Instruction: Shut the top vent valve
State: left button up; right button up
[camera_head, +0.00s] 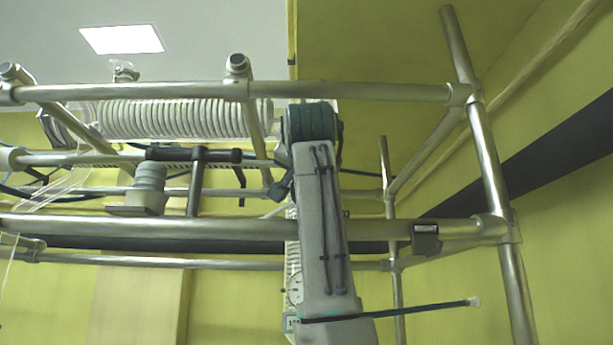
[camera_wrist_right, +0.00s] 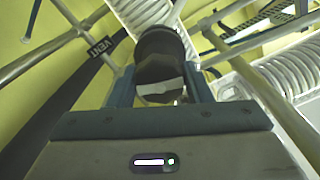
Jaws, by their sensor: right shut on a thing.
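My right gripper (camera_wrist_right: 161,82) is shut on a dark, round valve knob (camera_wrist_right: 162,48), with one blue-grey finger on each side of it. A pale, shiny patch shows at the knob's near end. I cannot tell how far the valve is turned. In the head view my right arm rises through the middle, and the gripper and knob are hidden or not clearly seen there. My left gripper is not in view.
A metal tube frame (camera_head: 390,91) crosses the head view, with rails close to my right arm. A ribbed white coil (camera_head: 180,118) lies behind the top rail. A grey stepped fitting (camera_head: 148,185) and a black clamp (camera_head: 197,180) are to the left. A pressure gauge (camera_head: 295,289) shows beside my arm.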

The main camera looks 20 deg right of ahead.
jog(key=m, duration=0.3)
jog(key=shift+m+p, duration=0.35)
jog(key=shift+m, duration=0.05)
jog(key=m, duration=0.3)
jog(key=shift+p, duration=0.35)
jog(key=m+p, duration=0.1)
jog(key=m, duration=0.6)
jog(key=shift+m+p, duration=0.4)
jog(key=m+p, duration=0.1)
jog(key=m, duration=0.2)
jog(key=shift+m, duration=0.3)
jog(key=m+p, duration=0.1)
jog(key=m, duration=0.2)
jog(key=shift+m, duration=0.3)
jog(key=m+p, duration=0.2)
jog(key=m, duration=0.4)
jog(key=shift+m, duration=0.4)
